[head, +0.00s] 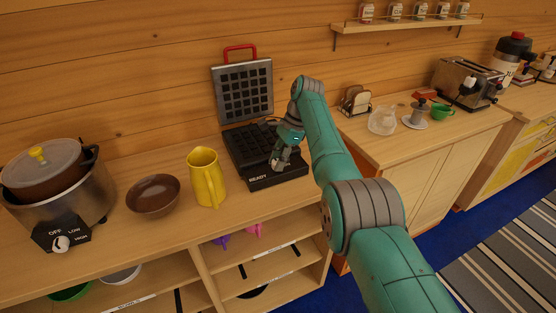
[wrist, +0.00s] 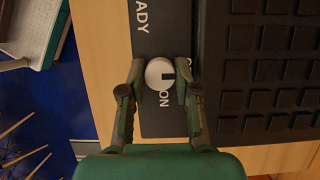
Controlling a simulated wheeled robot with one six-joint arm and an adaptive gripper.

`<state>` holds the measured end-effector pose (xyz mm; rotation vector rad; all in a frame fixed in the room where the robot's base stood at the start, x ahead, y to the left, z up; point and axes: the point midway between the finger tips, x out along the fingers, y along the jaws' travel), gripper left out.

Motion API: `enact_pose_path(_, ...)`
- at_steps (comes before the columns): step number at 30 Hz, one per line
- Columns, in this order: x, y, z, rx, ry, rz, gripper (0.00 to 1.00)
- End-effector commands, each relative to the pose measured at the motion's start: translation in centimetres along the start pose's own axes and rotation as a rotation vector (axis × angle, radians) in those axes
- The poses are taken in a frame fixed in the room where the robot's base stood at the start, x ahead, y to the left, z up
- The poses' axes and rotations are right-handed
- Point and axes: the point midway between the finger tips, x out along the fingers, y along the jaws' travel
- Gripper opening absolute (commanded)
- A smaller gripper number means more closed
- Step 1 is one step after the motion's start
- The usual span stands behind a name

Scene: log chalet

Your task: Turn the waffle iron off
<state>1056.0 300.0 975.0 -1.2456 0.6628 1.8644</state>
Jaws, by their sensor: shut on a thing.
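The waffle iron (head: 262,183) stands on the wooden counter with its lid (head: 243,92) raised, a red handle on top. Its dark front panel carries the word READY. In the wrist view a round white knob (wrist: 158,70) with a dark mark sits on that panel, with the letters ON beside it. The exact direction of its mark is hard to tell. My gripper (head: 279,165) reaches down to the front panel. In the wrist view my gripper (wrist: 160,76) has its two fingers closed on opposite sides of the knob. The knob is hidden in the head view.
A yellow pitcher (head: 205,178), a brown bowl (head: 153,195) and a slow cooker (head: 58,197) stand left of the waffle iron. A toast rack (head: 356,101), glass jar (head: 383,121) and toaster (head: 466,83) stand on the right counter. Open shelves lie below the left counter.

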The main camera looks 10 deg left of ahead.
Motion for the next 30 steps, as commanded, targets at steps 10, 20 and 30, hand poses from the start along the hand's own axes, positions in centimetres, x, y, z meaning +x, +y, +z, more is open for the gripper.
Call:
enact_pose_path(10, 0.08, 0.07, -0.10, -0.016, 0.001, 0.010, 0.00)
enact_pose_path(20, 0.08, 0.06, -0.09, -0.015, 0.001, 0.009, 0.57)
enact_pose_path(30, 0.00, 0.00, -0.02, -0.016, 0.001, 0.007, 0.57)
